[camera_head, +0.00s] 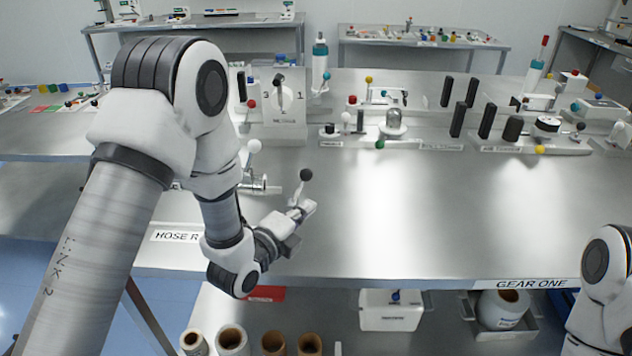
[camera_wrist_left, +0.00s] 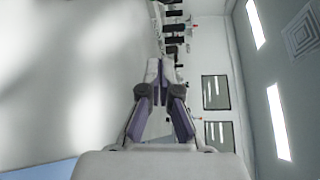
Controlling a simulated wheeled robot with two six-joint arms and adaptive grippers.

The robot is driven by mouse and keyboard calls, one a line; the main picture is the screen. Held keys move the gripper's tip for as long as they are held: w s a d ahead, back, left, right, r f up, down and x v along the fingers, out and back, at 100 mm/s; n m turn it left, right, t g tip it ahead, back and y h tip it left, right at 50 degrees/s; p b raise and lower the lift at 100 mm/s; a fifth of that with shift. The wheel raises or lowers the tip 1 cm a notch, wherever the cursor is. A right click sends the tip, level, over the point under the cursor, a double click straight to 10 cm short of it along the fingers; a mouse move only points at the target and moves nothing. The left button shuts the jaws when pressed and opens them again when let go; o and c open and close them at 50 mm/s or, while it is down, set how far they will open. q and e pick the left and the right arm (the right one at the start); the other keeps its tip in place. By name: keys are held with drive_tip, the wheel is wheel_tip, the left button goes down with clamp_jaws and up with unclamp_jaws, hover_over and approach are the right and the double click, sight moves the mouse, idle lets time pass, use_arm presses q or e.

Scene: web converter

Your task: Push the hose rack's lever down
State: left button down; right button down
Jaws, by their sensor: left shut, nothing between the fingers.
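My left gripper (camera_head: 308,208) is low over the front part of the steel table, near the HOSE R label (camera_head: 175,236), whose remaining letters my arm hides. Its fingers are shut and empty; their tips also show close together in the left wrist view (camera_wrist_left: 160,66). A black ball knob (camera_head: 306,175) on a short pale stem stands just above and behind the fingertips in the head view; whether they touch is unclear. A white ball knob (camera_head: 254,146) on a rod rises behind my forearm, above a small metal fitting (camera_head: 258,184). My arm hides much of the rack, so which knob is its lever is unclear.
Several devices with knobs and black posts (camera_head: 486,121) line the back of the table. The table's middle (camera_head: 400,215) is clear. Brown rolls (camera_head: 273,343) and a white box (camera_head: 390,310) sit below the front edge. Part of my right arm shows at lower right.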

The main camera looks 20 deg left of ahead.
sight(301, 188)
use_arm(q)
drive_tip(key=r+p+x, duration=0.1)
drive_tip(key=p+x, duration=0.2)
drive_tip(key=x, duration=0.7)
drive_tip(key=a+p, duration=0.1)
drive_tip(key=a, duration=0.2)
drive_tip(key=shift+s+a+p, duration=0.2)
drive_tip(key=shift+a+p, duration=0.15)
drive_tip(key=shift+d, duration=0.1)
drive_tip(key=shift+f, duration=0.1)
